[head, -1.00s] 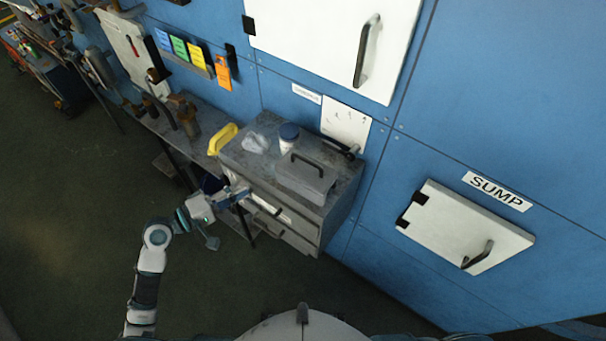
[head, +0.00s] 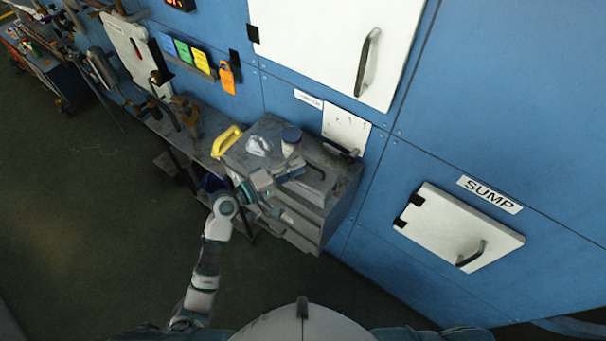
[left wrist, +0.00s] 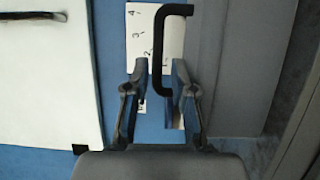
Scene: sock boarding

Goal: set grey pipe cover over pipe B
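The grey box-shaped cover (head: 318,190) with a black handle sits on the cabinet top, partly hidden by my left gripper (head: 290,170). The left gripper is at the near left side of the cover, over the cabinet. In the left wrist view the cover (left wrist: 225,75) fills the right side, and its black handle (left wrist: 157,55) stands between my two spread fingers (left wrist: 160,68). The fingers are apart from each other, with gaps on both sides of the handle bar. I cannot make out a pipe marked B. My right gripper is not in view.
A blue wall with a SUMP hatch (head: 455,228) stands behind and right. The floor at left is clear.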

